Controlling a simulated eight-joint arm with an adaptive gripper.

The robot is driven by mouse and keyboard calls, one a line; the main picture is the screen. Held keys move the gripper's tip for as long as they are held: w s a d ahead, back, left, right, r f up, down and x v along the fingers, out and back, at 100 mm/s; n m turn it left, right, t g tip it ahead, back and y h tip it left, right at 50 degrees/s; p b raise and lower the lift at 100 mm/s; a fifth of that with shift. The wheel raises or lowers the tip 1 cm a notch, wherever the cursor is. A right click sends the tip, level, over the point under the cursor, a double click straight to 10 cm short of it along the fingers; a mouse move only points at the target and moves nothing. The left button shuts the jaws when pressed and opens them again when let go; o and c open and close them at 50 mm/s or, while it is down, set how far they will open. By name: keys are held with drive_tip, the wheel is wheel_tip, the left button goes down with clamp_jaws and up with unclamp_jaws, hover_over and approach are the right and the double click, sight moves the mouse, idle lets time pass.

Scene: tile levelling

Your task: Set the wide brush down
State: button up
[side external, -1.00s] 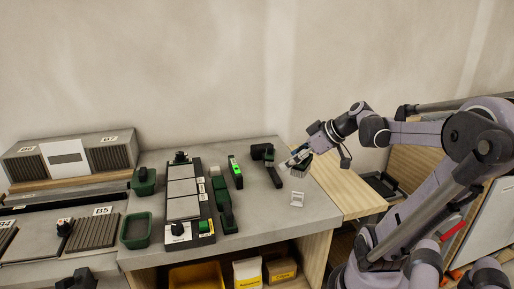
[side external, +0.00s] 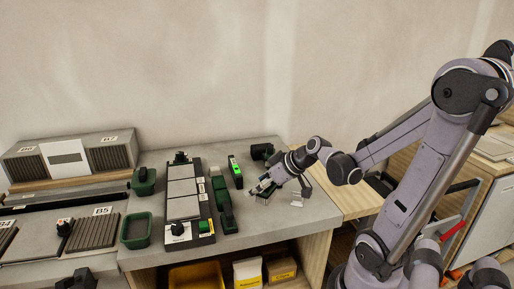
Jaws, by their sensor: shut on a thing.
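My gripper (side external: 262,187) is low over the right part of the grey bench (side external: 245,220), with its fingers pointing left and down. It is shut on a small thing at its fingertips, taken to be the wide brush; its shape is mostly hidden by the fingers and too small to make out. I cannot tell whether it touches the bench top.
A small white piece (side external: 297,201) lies right of my gripper. A dark green-black tool (side external: 262,151) lies behind it. A green-lit device (side external: 235,172), a long green tool (side external: 224,205) and a tile frame (side external: 184,207) are to the left. The front bench strip is clear.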

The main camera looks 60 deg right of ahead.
sight(253, 209)
drive_tip(key=shift+w+a+f, duration=0.55)
drive_tip(key=shift+w, duration=0.2)
drive_tip(key=shift+f, duration=2.05)
drive_tip(key=shift+f, duration=0.15)
drive_tip(key=o, duration=1.5)
drive_tip(key=shift+r, duration=0.2)
